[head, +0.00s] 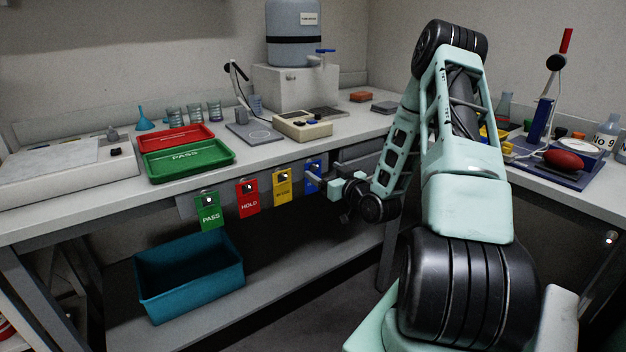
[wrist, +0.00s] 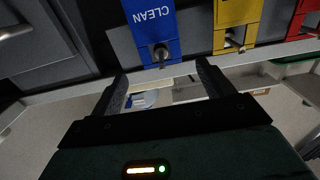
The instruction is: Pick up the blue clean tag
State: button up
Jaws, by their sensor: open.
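The blue clean tag (head: 314,168) hangs at the right end of a row of tags on the rail under the bench edge. In the wrist view the blue clean tag (wrist: 149,27) shows upside down with "CLEAN" on it, and a round peg shows at its hole. My gripper (head: 316,183) is in front of the tag and hides part of it in the head view. In the wrist view my gripper (wrist: 161,72) is open, with the tag and peg ahead, roughly between the fingertips. Nothing is between the fingers; contact with the tag cannot be told.
Yellow (head: 282,187), red HOLD (head: 248,198) and green PASS (head: 209,212) tags hang to the left. A teal bin (head: 190,277) sits on the lower shelf. Red (head: 176,138) and green (head: 187,158) trays lie on the bench. Grey drawers (head: 362,160) are just right of the tags.

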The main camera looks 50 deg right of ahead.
aim_at(316, 167)
jog(key=shift+x, duration=2.4)
jog(key=shift+a+f, duration=0.15)
jog(key=c, duration=1)
jog(key=shift+c, duration=0.2)
